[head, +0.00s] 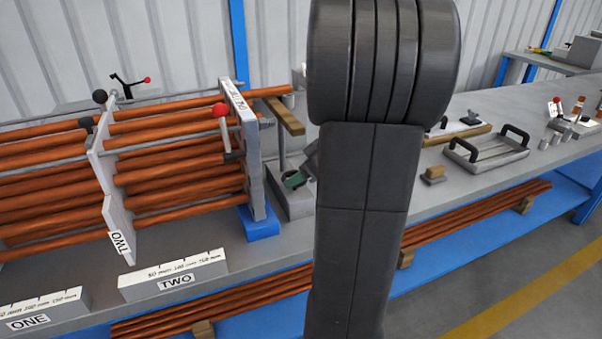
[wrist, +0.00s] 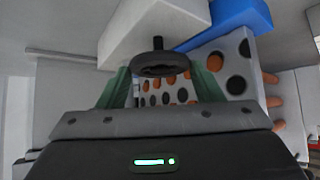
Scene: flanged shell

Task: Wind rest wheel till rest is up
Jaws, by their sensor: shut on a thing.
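The dark round rest wheel (wrist: 160,66) sits between my gripper's green fingers (wrist: 160,82) in the wrist view, with a short dark stem beyond it. The gripper is shut on the wheel. In the head view my arm hides the wheel and most of the gripper; one green finger part (head: 295,181) shows beside the arm.
Copper tubes (head: 180,170) fill the rack on the left, with a red-knobbed lever (head: 221,110) at its front. A blue block (head: 258,222) lies under the end plate. A tray with black handles (head: 487,152) and small blocks stand on the bench to the right.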

